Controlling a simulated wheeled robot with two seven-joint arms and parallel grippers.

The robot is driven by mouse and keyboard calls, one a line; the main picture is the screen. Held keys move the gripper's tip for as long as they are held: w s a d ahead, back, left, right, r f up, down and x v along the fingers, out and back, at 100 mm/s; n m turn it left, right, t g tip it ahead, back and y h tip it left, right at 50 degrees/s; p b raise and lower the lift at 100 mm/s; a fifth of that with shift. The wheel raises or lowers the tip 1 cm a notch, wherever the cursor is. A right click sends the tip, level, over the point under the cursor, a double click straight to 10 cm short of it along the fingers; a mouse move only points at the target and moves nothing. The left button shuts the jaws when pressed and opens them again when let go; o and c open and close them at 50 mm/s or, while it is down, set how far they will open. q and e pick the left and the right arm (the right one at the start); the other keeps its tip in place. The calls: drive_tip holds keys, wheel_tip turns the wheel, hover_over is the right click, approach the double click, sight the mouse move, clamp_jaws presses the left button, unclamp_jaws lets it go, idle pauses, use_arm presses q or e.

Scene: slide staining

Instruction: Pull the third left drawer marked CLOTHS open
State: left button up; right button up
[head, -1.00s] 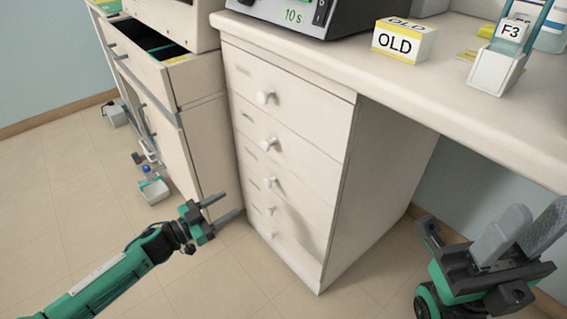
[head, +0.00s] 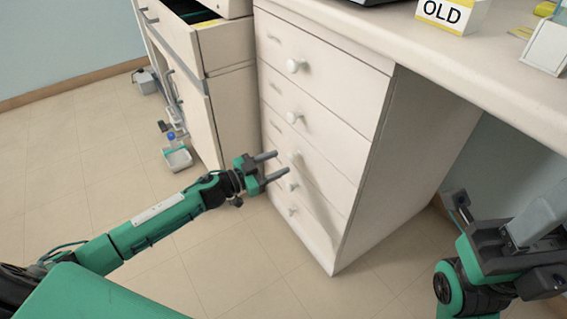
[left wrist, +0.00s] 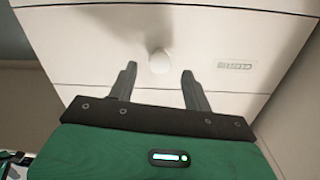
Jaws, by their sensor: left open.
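The white cabinet front (head: 330,150) has a column of shut drawers with pale round knobs. The third drawer's knob (head: 294,155) is just beyond my left gripper (head: 281,163), which comes in from the left with its jaws open. In the left wrist view a drawer knob (left wrist: 159,62) shows between and slightly beyond the two open fingertips (left wrist: 159,71), with a gap on each side. A small label (left wrist: 237,66) to the right of that knob is upside down and too blurred to read surely.
The worktop (head: 450,65) overhangs an open knee space to the right of the drawers. It carries a box marked OLD (head: 440,14). Another cabinet (head: 235,100) with an open top drawer stands at the left. The floor (head: 110,150) before it is mostly clear.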

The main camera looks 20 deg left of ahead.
sight(288, 158)
use_arm(q)
drive_tip(key=shift+b+x, duration=0.3)
drive_tip(key=shift+x, duration=1.2)
drive_tip(key=shift+c, duration=0.4)
clamp_jaws()
